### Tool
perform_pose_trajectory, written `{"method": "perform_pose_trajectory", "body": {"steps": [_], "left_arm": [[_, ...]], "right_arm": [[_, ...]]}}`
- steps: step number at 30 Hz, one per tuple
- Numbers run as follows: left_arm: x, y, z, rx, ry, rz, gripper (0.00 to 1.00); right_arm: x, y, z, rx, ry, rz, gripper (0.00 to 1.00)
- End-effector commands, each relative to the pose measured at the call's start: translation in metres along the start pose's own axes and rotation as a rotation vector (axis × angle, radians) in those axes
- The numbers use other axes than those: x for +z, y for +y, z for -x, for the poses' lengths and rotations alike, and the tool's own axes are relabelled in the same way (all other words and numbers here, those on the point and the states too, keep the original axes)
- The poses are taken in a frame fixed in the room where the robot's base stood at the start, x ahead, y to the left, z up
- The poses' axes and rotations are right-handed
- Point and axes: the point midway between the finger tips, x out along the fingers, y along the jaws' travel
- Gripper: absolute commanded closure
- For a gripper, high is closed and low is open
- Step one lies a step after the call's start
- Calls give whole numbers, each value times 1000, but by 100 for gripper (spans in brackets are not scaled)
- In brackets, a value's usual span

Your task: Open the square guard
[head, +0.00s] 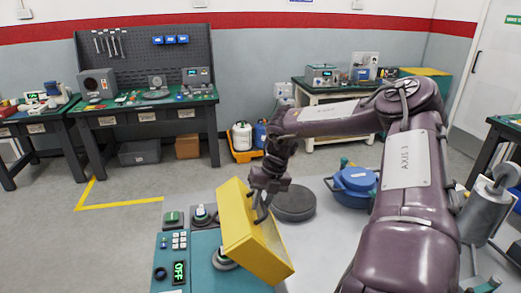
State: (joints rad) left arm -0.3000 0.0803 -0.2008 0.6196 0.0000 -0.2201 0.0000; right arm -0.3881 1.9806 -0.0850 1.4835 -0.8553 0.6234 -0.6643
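The yellow square guard (236,232) is a box-like cover at the bottom middle of the head view. It sits tilted over the teal bench panel (205,245), and part of a round metal fixture (224,261) shows at its lower left edge. My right gripper (262,212) is at the guard's upper right side, by a dark curved part that looks like a handle. It appears to touch the guard there, but the fingers are dark and small, so I cannot tell whether they are closed on it. My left gripper is out of view.
Left of the guard are a dark display reading OFF (179,272), small buttons and knobs. A dark round disc (294,202) and a blue lidded pot (354,184) stand to the right on the pale surface. A grey cylinder (486,210) stands at far right. Workbenches line the back wall.

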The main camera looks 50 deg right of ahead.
Motion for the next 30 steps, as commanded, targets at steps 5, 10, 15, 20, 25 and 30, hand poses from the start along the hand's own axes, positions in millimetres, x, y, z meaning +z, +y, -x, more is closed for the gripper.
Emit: {"method": "perform_pose_trajectory", "body": {"steps": [5,10,15,20,25,30], "left_arm": [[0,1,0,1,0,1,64],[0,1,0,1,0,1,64],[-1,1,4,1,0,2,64],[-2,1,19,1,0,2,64],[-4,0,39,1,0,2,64],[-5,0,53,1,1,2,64]], "right_arm": [[2,2,2,4,-6,4,56],[3,3,3,5,-9,5,56],[3,5,8,6,-10,6,56],[3,12,28,8,-11,7,56],[3,20,54,8,-11,8,56],[2,25,72,6,-11,7,56]]}}
